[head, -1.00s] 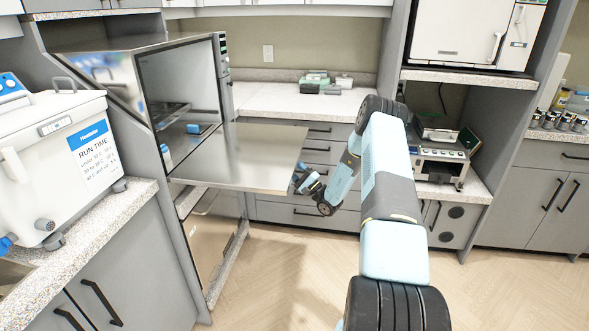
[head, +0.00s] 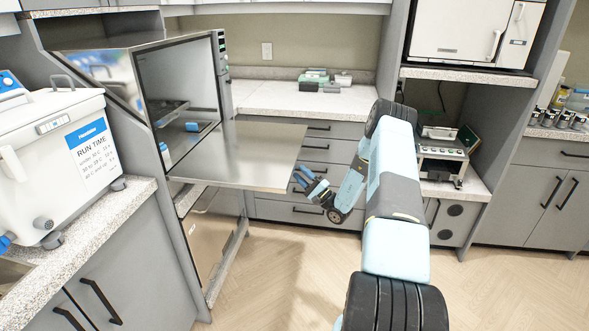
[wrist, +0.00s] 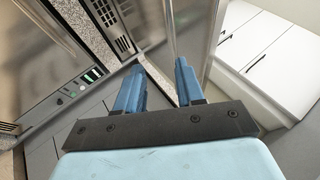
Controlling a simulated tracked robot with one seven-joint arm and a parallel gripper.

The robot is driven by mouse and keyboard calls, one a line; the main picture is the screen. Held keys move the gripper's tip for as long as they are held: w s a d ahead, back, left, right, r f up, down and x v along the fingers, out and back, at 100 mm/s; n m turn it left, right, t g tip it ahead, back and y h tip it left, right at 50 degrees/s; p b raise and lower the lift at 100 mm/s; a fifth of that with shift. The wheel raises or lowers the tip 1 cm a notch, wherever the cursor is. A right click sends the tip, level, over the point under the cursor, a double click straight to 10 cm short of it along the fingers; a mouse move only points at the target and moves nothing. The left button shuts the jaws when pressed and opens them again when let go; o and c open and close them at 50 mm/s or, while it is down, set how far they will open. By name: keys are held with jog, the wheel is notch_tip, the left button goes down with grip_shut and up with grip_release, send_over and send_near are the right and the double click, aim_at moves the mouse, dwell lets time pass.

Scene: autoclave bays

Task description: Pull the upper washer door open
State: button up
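The upper washer (head: 180,90) stands at the left with a dark, shiny opening. Its upper door (head: 240,152) is swung down and lies about level, reaching out over the floor. My gripper (head: 299,174) is just beyond the door's outer edge, at its right, with its blue fingers pointing toward the washer. In the wrist view my gripper's two fingers (wrist: 158,66) are spread with nothing between them. A shiny metal panel (wrist: 188,30), seemingly the door, passes close to the right finger; I cannot tell whether they touch.
A lower metal front (head: 212,235) sits below the upper door. A white bath unit (head: 70,150) stands on the left counter. Drawers (head: 318,217) lie behind my gripper, and a shelf with small devices (head: 442,158) is at the right. The floor (head: 290,285) in front is clear.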

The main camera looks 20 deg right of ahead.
jog(key=v, duration=0.8)
jog(key=shift+s+d, duration=0.1)
jog(key=shift+s, duration=0.1)
